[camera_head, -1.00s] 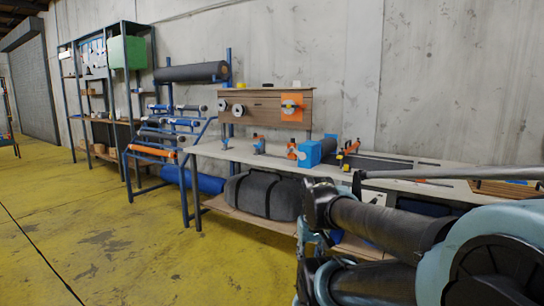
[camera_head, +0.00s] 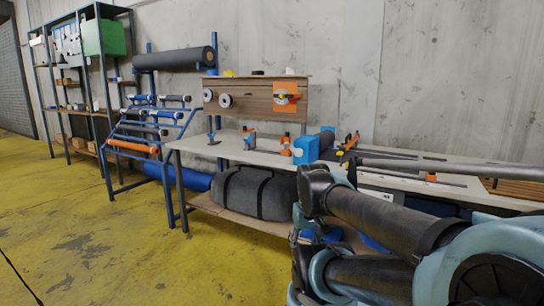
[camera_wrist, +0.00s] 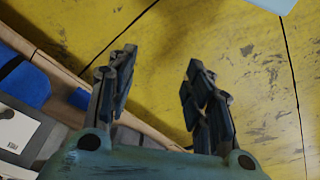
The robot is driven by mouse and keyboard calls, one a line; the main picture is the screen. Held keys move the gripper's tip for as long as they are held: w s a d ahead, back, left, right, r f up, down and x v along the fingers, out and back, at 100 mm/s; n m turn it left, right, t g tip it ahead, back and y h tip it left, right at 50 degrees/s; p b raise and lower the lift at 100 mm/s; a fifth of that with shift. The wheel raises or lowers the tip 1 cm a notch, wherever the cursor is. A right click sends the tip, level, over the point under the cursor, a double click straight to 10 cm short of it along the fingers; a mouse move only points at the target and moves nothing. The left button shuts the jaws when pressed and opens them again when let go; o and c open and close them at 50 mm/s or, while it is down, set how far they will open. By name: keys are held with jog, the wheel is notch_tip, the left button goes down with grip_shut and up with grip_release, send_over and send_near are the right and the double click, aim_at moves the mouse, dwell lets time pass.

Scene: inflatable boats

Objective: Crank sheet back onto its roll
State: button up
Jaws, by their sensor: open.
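My gripper (camera_wrist: 160,95) is open and empty in the wrist view, its two dark fingers apart above the yellow floor. A dark flat strip that may be the sheet (camera_head: 400,156) lies on the workbench beside a blue box (camera_head: 305,150). A long grey bar (camera_head: 450,168) crosses above the bench's right part. I cannot make out a crank handle. My gripper does not show in the head view, where my arm fills the lower right.
The long pale workbench (camera_head: 242,154) carries orange and blue clamps. A grey bundle (camera_head: 253,193) lies on its lower shelf. A blue rack with several small rolls (camera_head: 150,132) stands left of it. The yellow floor (camera_head: 90,245) is clear in front. Shelving stands far left.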

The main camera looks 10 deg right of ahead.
jog(key=o, duration=0.4)
jog(key=shift+d+r, duration=0.2)
jog(key=o, duration=0.5)
jog(key=w+d+r+n+h, duration=0.1)
jog(key=w+d+r+n, duration=0.1)
jog(key=w, duration=0.2)
jog(key=w+d+r+n+t+h, duration=0.1)
jog(key=w+d+r+n+h, duration=0.1)
jog(key=w, duration=0.2)
jog(key=w+d+r+n+h, duration=0.1)
jog(key=w+d+r+n, duration=0.1)
jog(key=w, duration=0.2)
jog(key=shift+w+d+n+t, duration=0.1)
jog(key=shift+w+n+t, duration=0.2)
jog(key=shift+w+t, duration=0.1)
jog(key=shift+c, duration=0.2)
jog(key=n+t+h, duration=0.7)
jog(key=n+t, duration=0.4)
jog(key=n, duration=1.1)
send_near(282, 148)
jog(key=shift+x, duration=6.25)
